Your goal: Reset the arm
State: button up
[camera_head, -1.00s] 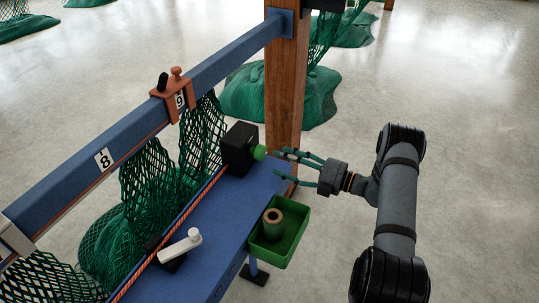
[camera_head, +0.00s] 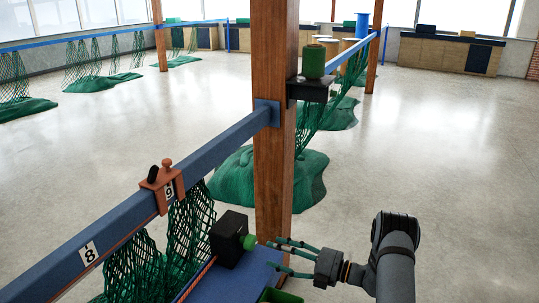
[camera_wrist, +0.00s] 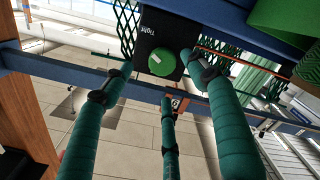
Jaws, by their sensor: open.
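My gripper (camera_head: 291,257) has green-wrapped fingers and shows at the lower middle of the head view, pointing left. Its fingers are spread and empty. They reach toward the green knob (camera_head: 250,242) on a black box (camera_head: 229,238) on the blue bench. In the wrist view, the green knob (camera_wrist: 162,62) sits on the box face, which is marked "Tight", beyond and between my fingers (camera_wrist: 160,85). A small gap seems to lie between fingertips and knob, though I cannot tell exactly how far.
A wooden post (camera_head: 275,130) stands just behind the box. A blue rail (camera_head: 150,195) with a clamp (camera_head: 162,184) and hanging green nets (camera_head: 190,220) runs to the left. A green tray (camera_head: 280,296) is at the bottom edge. Open floor (camera_head: 440,150) lies to the right.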

aim_at(255, 244)
jog(key=x, duration=0.9)
jog(key=shift+d, duration=0.1)
